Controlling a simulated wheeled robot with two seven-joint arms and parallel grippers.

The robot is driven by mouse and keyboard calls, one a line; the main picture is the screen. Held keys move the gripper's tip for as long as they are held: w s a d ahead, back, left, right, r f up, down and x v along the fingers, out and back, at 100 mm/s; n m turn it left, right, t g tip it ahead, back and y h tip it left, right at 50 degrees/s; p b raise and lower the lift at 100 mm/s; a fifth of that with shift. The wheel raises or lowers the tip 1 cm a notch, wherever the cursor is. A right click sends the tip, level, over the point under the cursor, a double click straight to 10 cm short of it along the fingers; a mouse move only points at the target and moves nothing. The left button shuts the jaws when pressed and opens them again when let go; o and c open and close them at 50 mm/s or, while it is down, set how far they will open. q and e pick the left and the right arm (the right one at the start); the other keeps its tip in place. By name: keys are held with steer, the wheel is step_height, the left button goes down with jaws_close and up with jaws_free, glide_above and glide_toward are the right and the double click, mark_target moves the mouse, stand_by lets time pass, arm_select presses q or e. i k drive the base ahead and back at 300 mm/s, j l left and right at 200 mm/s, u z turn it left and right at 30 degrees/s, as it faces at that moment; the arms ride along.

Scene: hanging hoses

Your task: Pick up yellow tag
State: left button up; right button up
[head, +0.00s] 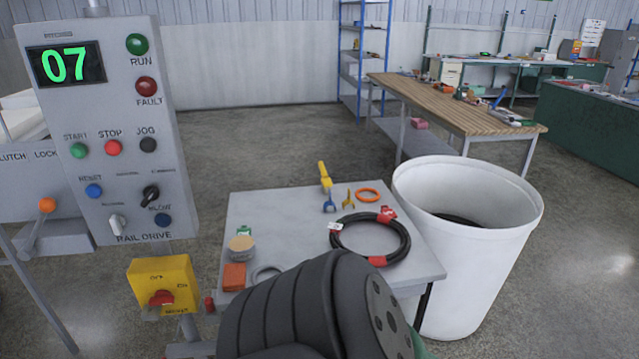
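On the small grey table (285,215) lie two yellow things. One is a longer yellow piece (325,174) at the back edge, with a blue forked part (329,205) just in front of it. The other is a small yellow piece (348,200) to its right, beside an orange ring (368,195). I cannot tell from this view which of them is the yellow tag. Neither of my grippers shows in the head view. A large black ribbed part close to the camera hides the front of the table.
A coiled black hose (403,243) with red bands lies on the table's right. A tape-like roll (241,244), an orange block (234,277) and a grey ring lie left. A white bin (480,275) stands right, a control panel (110,130) with a yellow switch box (160,272) left.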

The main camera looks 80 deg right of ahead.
mark_target(349, 201)
steer(key=z, duration=2.95)
